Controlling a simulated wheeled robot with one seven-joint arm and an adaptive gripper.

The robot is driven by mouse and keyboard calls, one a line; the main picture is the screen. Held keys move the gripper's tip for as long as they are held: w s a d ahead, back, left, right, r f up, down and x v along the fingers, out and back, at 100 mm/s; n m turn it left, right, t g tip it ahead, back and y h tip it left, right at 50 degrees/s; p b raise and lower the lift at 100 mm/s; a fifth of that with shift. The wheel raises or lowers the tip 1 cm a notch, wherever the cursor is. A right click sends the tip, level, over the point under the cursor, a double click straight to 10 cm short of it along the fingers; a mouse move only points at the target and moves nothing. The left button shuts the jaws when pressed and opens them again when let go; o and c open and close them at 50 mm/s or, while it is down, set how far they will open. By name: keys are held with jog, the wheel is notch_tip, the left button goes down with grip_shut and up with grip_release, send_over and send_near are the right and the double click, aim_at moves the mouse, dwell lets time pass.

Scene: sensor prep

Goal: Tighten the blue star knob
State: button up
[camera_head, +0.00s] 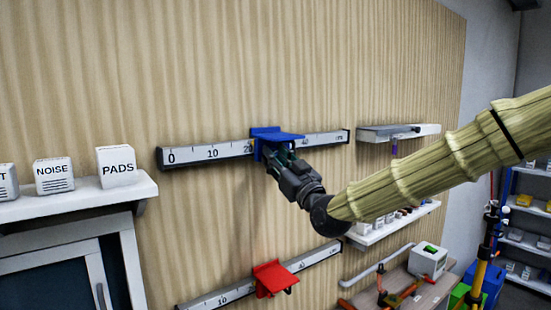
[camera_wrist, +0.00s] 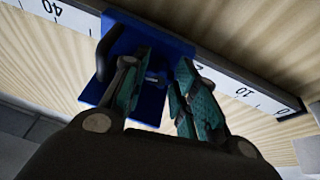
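A blue carriage (camera_head: 277,134) sits on the upper ruler rail (camera_head: 210,153), between the 20 and 40 marks. It also shows in the wrist view (camera_wrist: 150,103), right in front of my gripper. My gripper (camera_head: 276,156) is at the carriage's front, under its projecting top plate. In the wrist view, its teal-padded fingers (camera_wrist: 166,68) stand apart with blue surface and a small greyish part between them. I see no distinct star shape; the fingers and shadow may hide the blue knob. I cannot tell whether the fingers touch it.
A red carriage (camera_head: 273,278) sits on a lower ruler rail (camera_head: 318,256). A white shelf (camera_head: 75,202) with labelled boxes is at left. Small shelves (camera_head: 398,131) and a bench (camera_head: 420,297) are at right. The wall above the upper rail is clear.

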jog(key=shift+f+m+b, duration=0.1)
jog(key=shift+m+b, duration=0.2)
jog(key=shift+b, duration=0.15)
jog(key=shift+s+a+m+t+h+b, duration=0.1)
jog(key=shift+m+t+h+b, duration=0.2)
jog(key=shift+m+h+b, duration=0.85)
jog(key=shift+a+m+t+h+b, duration=0.1)
jog(key=shift+m+t+h+b, duration=0.35)
jog(key=shift+m+b, duration=1.2)
jog(key=shift+r, duration=0.2)
jog(key=o, duration=1)
jog(key=shift+s+d, duration=0.1)
